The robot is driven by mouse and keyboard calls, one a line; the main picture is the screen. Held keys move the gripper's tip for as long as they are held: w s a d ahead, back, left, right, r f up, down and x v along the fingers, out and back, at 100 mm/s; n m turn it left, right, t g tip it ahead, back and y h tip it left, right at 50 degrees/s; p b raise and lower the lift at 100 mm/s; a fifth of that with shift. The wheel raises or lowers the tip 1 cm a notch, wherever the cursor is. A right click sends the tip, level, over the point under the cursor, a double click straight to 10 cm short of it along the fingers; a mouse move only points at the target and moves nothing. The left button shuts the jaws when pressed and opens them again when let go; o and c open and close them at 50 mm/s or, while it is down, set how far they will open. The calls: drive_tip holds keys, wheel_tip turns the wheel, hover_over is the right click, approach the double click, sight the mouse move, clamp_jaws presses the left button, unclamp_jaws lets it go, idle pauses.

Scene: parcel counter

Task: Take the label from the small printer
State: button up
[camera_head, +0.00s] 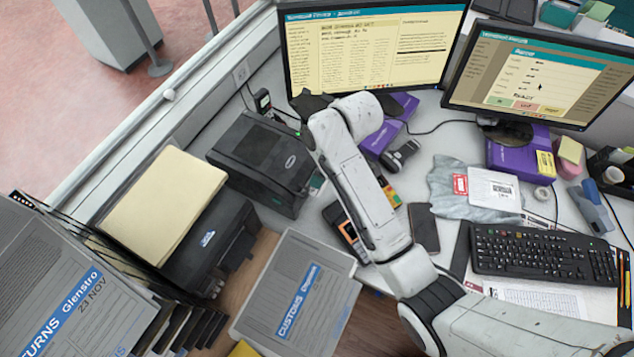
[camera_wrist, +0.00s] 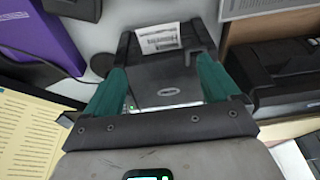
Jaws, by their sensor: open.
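The small printer (camera_head: 252,158) is a dark box on the white counter, left of my arm in the head view. In the wrist view the printer (camera_wrist: 165,72) lies between my fingers in the picture. A white printed label (camera_wrist: 160,38) shows at its far end. I cannot make out the label in the head view. My gripper (camera_wrist: 163,66) has two teal fingers, spread apart with nothing between them. Its fingers do not touch the label in the picture. The exact height above the printer is unclear. In the head view my arm hides most of the gripper.
A grey customs box (camera_head: 293,290) is in front. A card terminal (camera_head: 343,228), a phone (camera_head: 424,227), a keyboard (camera_head: 545,254) and two monitors (camera_head: 370,48) crowd the counter.

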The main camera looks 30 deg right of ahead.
drive_tip(key=b+x, duration=0.3)
drive_tip(key=x, duration=0.1)
drive_tip(key=s+b+x, duration=0.1)
drive_tip(key=b+x, duration=0.1)
drive_tip(key=shift+d+f+b, duration=0.15)
drive_tip(key=shift+d+b, duration=0.2)
drive_tip(key=shift+b+x, duration=0.75)
drive_tip(key=shift+x, duration=0.9)
drive_tip(key=c, duration=0.5)
